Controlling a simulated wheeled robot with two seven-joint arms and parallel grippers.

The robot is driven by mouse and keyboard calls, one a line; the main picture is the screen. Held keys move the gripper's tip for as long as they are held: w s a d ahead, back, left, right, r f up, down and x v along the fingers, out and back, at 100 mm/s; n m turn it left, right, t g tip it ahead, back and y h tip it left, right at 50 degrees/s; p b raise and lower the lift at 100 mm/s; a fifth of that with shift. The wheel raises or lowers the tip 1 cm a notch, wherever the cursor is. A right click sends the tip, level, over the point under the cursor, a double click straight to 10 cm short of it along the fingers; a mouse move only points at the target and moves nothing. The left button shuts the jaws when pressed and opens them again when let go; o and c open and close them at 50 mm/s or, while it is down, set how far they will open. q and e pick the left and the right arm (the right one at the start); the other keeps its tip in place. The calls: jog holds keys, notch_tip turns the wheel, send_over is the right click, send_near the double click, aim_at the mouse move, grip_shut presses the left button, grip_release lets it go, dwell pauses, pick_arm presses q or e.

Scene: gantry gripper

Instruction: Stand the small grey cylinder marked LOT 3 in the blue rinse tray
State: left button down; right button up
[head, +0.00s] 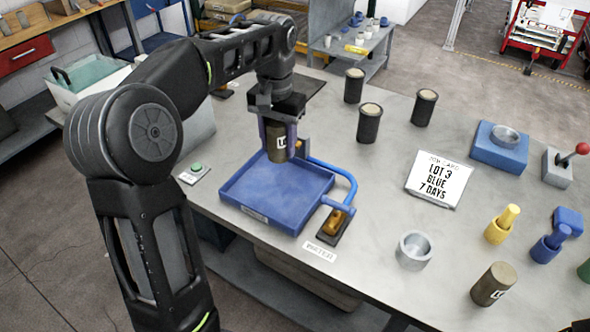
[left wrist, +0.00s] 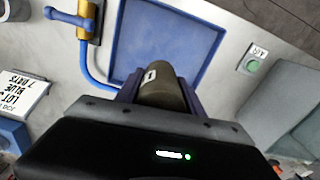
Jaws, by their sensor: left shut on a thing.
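My left gripper (head: 277,137) is shut on a small grey-brown cylinder (head: 275,147), upright, with a white label only partly visible. In the head view the cylinder overlaps the back part of the blue rinse tray (head: 256,204); whether its base touches the tray floor cannot be told. The tray is otherwise empty. In the left wrist view the cylinder (left wrist: 160,84) is between the finger pads, against the tray's near edge (left wrist: 214,66). My right gripper is not in view.
A blue pipe (head: 338,172) with a brass valve (head: 334,222) runs beside the tray's right side. A similar labelled cylinder (head: 493,284) stands at front right, near a metal cup (head: 413,250). Several dark cylinders stand at the back. A green button (head: 197,167) sits left of the tray.

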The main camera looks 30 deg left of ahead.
pick_arm(q)
jog(key=shift+w+r, duration=0.1)
jog(key=shift+r, duration=0.05)
jog(key=shift+f+p, duration=0.3)
jog(key=shift+f, duration=2.8)
jog(key=shift+f, duration=1.9)
